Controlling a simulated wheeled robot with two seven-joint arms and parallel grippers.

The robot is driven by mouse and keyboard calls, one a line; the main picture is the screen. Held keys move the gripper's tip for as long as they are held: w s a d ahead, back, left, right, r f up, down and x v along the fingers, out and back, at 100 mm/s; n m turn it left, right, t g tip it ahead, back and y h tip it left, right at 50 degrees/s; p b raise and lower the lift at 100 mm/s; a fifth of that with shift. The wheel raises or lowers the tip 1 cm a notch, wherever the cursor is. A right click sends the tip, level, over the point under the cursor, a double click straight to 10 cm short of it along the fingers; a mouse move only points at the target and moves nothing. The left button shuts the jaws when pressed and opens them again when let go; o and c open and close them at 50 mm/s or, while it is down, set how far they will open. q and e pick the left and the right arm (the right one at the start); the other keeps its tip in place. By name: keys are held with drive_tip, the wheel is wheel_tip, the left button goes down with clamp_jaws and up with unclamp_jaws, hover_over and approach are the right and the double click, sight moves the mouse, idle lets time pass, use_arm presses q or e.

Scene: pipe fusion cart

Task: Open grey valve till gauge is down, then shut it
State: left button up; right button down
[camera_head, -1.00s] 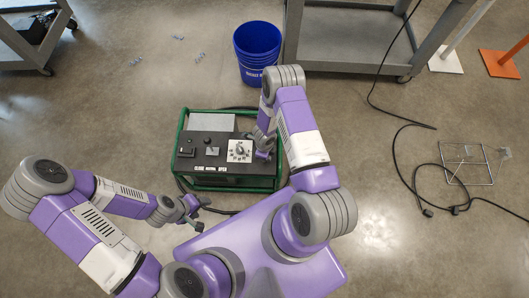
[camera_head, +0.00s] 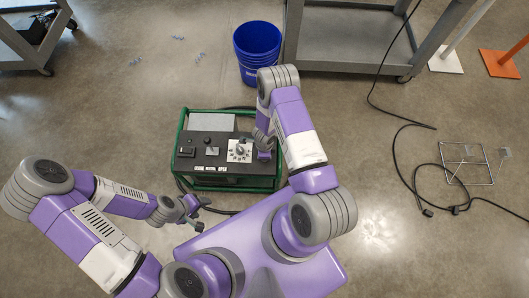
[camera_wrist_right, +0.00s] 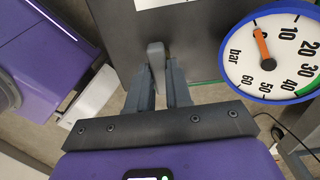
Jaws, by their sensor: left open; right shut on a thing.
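The grey valve lever (camera_wrist_right: 156,55) is between the fingers of my right gripper (camera_wrist_right: 162,75) in the right wrist view, and the fingers are shut on it. The round white gauge (camera_wrist_right: 275,52) is right of it, with its orange needle pointing up and slightly left, near the 0 end of the scale. A green-framed dark control box (camera_head: 205,172) stands on the floor in the head view. My right gripper (camera_head: 264,146) is at its right side, mostly hidden by the arm. My left gripper (camera_head: 195,213) is open and empty, in front of the box.
A blue bucket (camera_head: 257,52) stands behind the box, beside a grey cart (camera_head: 350,62). Black cable (camera_head: 398,150) and a wire frame (camera_head: 467,162) lie on the floor at right. The floor left of the box is clear apart from small bits farther back.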

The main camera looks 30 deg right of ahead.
drive_tip(key=c, duration=1)
unclamp_jaws()
drive_tip(key=shift+c, duration=0.2)
wheel_tip(320, 180, up, 8)
drive_tip(key=p, duration=0.3)
drive_tip(key=shift+f, duration=0.2)
drive_tip(key=s+a+r+n+y, duration=0.2)
drive_tip(key=s+a+r+n, duration=0.2)
drive_tip(key=n, duration=0.6)
drive_tip(key=s+a+r+n+y, duration=0.2)
drive_tip(key=s+a+r+n, duration=0.3)
drive_tip(key=n, duration=0.6)
drive_tip(key=s+a, duration=0.2)
drive_tip(key=a, duration=0.1)
drive_tip(key=shift+a+n+t, duration=0.3)
drive_tip(key=shift+a, duration=0.1)
